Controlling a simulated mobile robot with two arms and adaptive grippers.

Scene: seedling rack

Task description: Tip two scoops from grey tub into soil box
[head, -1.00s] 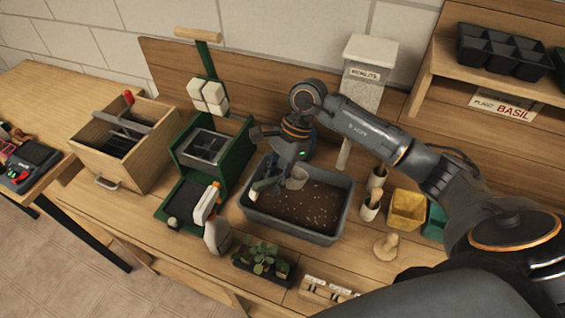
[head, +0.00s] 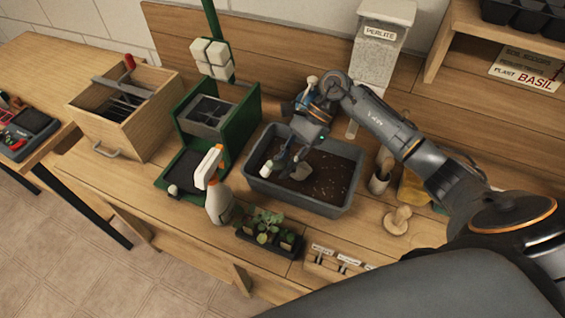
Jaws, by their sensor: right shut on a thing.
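The grey tub (head: 290,198) stands on the bench in the middle of the head view, with dark speckled soil in it. My right gripper (head: 283,160) is over the tub's left part, shut on a scoop. The scoop's grey bowl (head: 300,172) is low over the soil; I cannot tell whether it touches. Its pale handle end (head: 266,168) shows left of the fingers. My left gripper is not in view.
A spray bottle (head: 217,195) and a seedling tray (head: 268,232) stand in front of the tub. A perlite container (head: 376,60) is behind it. A wooden stamp (head: 397,221) is at right. A wooden crate (head: 125,110) stands at far left.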

